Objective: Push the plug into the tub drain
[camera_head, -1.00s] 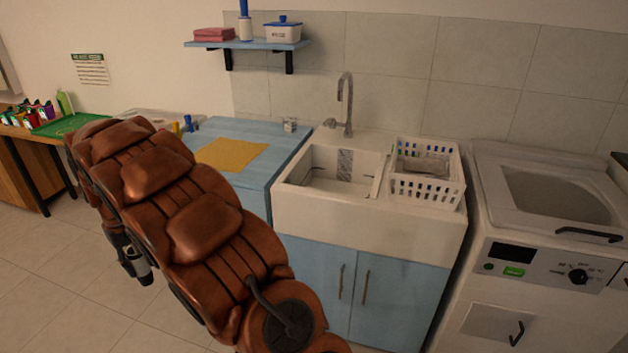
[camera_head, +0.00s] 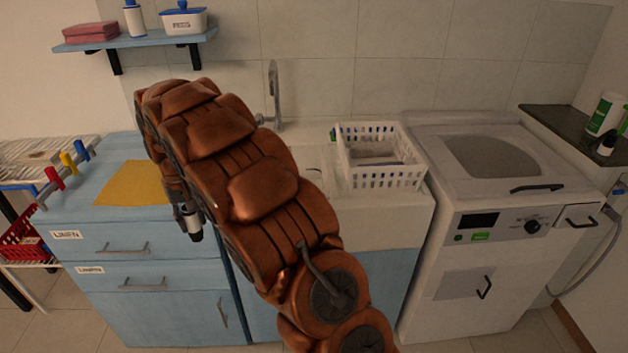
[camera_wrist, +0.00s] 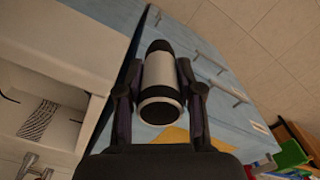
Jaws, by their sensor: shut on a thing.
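My gripper (camera_wrist: 160,72) is shut on a silver cylinder with black ends (camera_wrist: 161,82). I cannot tell whether this is the plug; no other plug shows. In the head view the held cylinder (camera_head: 191,223) hangs beside my arm, in front of the blue cabinet. The white tub (camera_head: 385,222) is mostly hidden behind my arm there. In the wrist view the tub's rim (camera_wrist: 85,45) lies left of my gripper, apart from it, with a grey ribbed patch (camera_wrist: 38,118) inside. I cannot make out the drain in either view.
A faucet (camera_head: 273,98) rises behind the tub. A white basket (camera_head: 385,172) stands on its right side, with a washing machine (camera_head: 485,240) beyond. A yellow cloth (camera_head: 125,185) lies on the blue counter (camera_head: 75,200). A shelf (camera_head: 135,42) hangs above.

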